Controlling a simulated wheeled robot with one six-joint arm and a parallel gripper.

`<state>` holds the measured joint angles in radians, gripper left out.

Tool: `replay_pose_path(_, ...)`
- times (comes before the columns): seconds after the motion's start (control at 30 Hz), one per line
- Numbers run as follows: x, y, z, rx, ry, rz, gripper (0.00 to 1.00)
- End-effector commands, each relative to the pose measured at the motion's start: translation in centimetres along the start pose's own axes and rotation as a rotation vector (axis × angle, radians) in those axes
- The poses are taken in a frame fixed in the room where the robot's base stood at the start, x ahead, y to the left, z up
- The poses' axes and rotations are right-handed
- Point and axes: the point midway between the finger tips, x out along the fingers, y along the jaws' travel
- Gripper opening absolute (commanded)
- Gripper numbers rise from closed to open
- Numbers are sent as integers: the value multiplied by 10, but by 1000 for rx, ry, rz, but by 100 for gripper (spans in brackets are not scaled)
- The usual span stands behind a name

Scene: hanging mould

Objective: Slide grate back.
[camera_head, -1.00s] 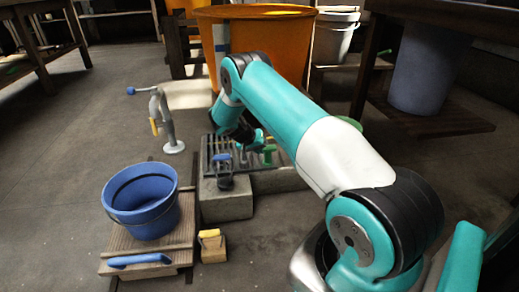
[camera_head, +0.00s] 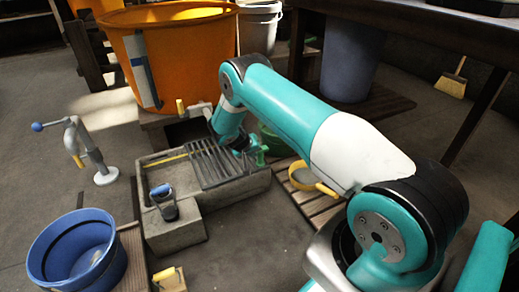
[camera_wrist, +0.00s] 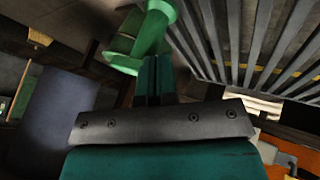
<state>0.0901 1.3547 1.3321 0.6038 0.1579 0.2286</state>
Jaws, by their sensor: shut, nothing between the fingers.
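The grate (camera_head: 216,160) is a dark frame of parallel bars lying across the right part of a grey stone trough (camera_head: 226,197). The trough's left part is uncovered, with a yellow strip visible inside. My gripper (camera_head: 246,148) is low at the grate's right end, beside a green upright part (camera_head: 260,157). In the wrist view my gripper (camera_wrist: 154,68) has its fingers together with nothing between them. The grate's bars (camera_wrist: 240,40) are to the right and the green part (camera_wrist: 143,42) is just ahead. Whether the fingers touch either one, I cannot tell.
A blue-handled tool (camera_head: 164,203) stands on the block before the trough. A blue bucket (camera_head: 78,255) is front left, a grey stand (camera_head: 100,165) left. An orange tub (camera_head: 180,60) stands behind. A yellow ring-shaped object (camera_head: 312,182) lies on slats at right.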

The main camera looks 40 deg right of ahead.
Motion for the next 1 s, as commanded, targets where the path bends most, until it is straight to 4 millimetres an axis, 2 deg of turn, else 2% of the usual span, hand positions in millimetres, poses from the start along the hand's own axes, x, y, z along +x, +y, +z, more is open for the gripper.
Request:
replay_pose_path(0.17, -2, -4, -1, -11, 7, -6, 0)
replay_pose_path(0.57, -1, 1, -2, -6, 5, 1, 0)
replay_pose_path(0.67, -10, 4, -3, -5, 4, 2, 0)
replay_pose_path(1.0, -71, 5, -8, -6, 3, -3, 0)
